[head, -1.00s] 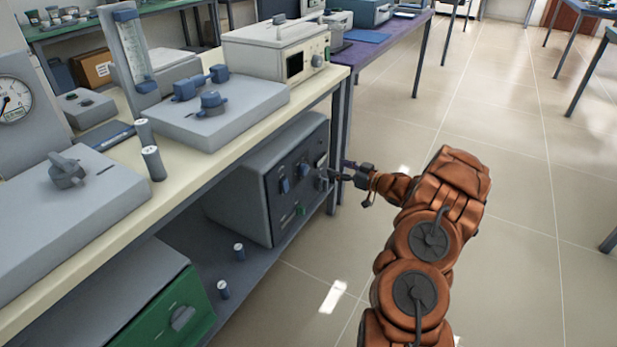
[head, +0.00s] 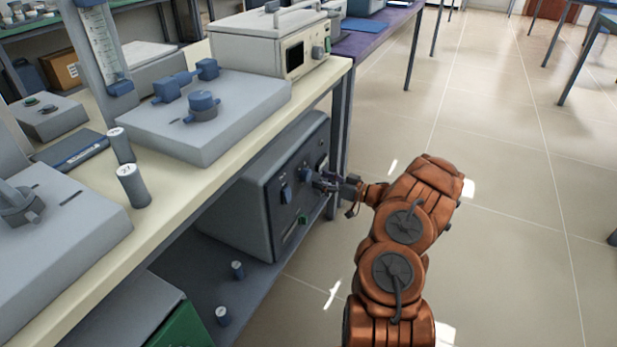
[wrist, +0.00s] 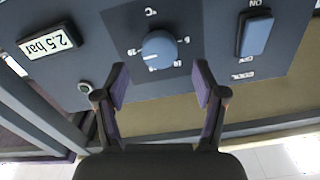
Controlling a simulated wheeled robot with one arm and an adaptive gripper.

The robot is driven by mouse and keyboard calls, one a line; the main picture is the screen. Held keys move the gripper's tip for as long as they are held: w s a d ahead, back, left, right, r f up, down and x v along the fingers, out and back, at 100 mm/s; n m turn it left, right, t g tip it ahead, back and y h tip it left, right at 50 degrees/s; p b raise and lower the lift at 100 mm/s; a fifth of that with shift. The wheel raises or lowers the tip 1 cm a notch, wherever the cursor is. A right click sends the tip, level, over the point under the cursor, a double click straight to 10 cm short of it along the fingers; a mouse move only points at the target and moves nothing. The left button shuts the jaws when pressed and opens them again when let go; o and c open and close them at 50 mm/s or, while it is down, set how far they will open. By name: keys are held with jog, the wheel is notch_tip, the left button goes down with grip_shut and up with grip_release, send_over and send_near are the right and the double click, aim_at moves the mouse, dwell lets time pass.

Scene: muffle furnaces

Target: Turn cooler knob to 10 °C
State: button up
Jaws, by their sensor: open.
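The cooler (head: 262,190) is a dark grey box on the lower shelf of the bench in the head view. Its round blue knob (wrist: 160,49) shows in the wrist view, on a darker square plate marked °C with a number scale around it. The image there is upside down and the small numbers are too blurred to read surely. My gripper (wrist: 161,88) is open and empty, its two fingers just short of the knob and to either side of it. In the head view my gripper (head: 322,184) is at the cooler's front panel and hides part of it.
A bench leg (head: 338,150) stands close beside my gripper.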

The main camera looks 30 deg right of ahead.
aim_at(309, 175)
jog(key=shift+b+x, duration=0.5)
jog(key=shift+x, duration=1.7)
jog(key=c, duration=1.1)
